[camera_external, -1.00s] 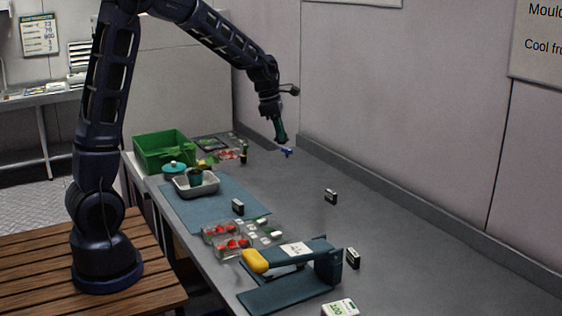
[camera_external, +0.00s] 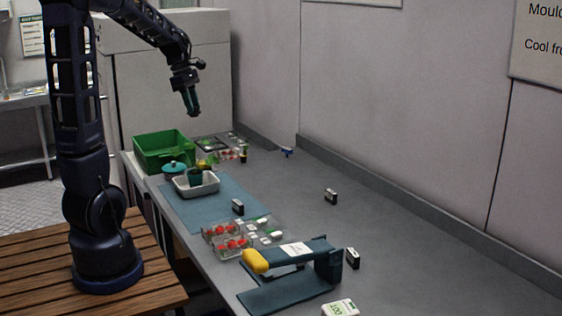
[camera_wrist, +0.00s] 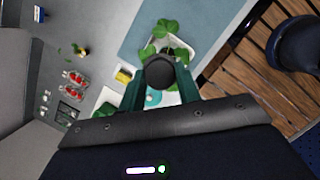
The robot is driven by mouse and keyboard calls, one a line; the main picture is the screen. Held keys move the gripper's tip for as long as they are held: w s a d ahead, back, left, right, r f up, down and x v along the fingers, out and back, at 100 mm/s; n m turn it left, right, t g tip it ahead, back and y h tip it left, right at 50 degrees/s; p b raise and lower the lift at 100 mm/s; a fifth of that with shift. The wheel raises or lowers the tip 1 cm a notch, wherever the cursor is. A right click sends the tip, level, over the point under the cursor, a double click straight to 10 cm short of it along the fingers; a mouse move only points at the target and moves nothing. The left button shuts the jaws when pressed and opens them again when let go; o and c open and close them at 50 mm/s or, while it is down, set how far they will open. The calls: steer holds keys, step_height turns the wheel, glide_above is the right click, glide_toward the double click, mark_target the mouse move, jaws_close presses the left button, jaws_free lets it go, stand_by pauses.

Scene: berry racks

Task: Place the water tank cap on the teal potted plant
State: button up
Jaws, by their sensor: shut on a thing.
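My gripper (camera_external: 193,112) hangs in the air above the far left part of the counter, near the green crate. In the wrist view its teal fingers are shut on a dark round piece (camera_wrist: 160,72), which I take to be the water tank cap.
A green crate (camera_external: 163,147) and a teal lidded pot (camera_external: 174,170) stand beside the tray, on or near a blue mat (camera_external: 226,200). Berry punnets (camera_external: 226,240) and a teal device with a yellow end (camera_external: 305,258) are nearer. A small blue object (camera_external: 286,152) lies by the wall.

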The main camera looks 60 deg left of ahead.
steer(key=shift+s+a, duration=0.15)
steer(key=shift+s, duration=0.25)
steer(key=shift+s+f, duration=0.15)
steer(key=shift+f, duration=0.1)
step_height(320, 180, down, 19)
steer(key=shift+f, duration=0.15)
steer(key=shift+f, duration=0.15)
steer(key=o, duration=0.9)
steer(key=shift+o, duration=0.2)
steer(key=v, duration=1.2)
